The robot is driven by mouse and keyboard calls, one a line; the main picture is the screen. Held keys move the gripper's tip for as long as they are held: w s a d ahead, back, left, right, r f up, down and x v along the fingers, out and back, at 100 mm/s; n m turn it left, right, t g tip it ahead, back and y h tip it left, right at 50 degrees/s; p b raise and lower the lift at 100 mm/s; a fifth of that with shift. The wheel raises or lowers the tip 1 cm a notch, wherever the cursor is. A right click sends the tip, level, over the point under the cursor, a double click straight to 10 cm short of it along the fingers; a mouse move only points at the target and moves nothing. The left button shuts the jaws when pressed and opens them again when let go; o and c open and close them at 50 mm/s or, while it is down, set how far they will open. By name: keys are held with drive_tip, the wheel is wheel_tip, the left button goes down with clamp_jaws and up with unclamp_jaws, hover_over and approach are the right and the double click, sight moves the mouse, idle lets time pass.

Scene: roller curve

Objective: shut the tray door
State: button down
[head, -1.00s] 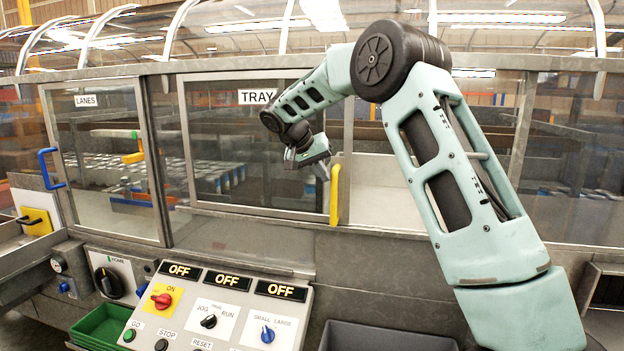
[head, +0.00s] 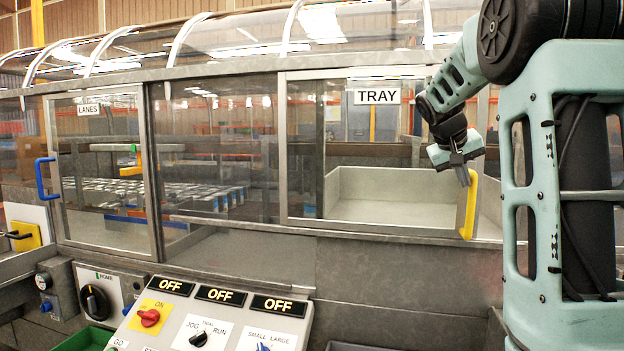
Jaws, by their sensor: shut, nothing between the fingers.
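The tray door (head: 315,180) is a clear sliding panel in a grey metal frame, with a TRAY label (head: 377,96) near its top. Its upright yellow handle (head: 468,212) is on the right edge. The pale tray (head: 390,211) shows through the panel. My gripper (head: 464,178) is shut and empty, its fingertips pointing down at the upper left side of the handle; whether they touch it is unclear. My arm hides much of the frame right of the handle, so how much gap remains there cannot be told.
The LANES door (head: 104,170) with a blue handle (head: 47,178) is at the left. A sloped control panel (head: 215,315) with knobs and OFF displays stands in front, low down. A curved clear cover (head: 250,40) runs above the doors.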

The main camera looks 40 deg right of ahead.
drive_tip(key=s+d, duration=0.7)
drive_tip(key=s, duration=0.2)
drive_tip(key=shift+r, duration=0.1)
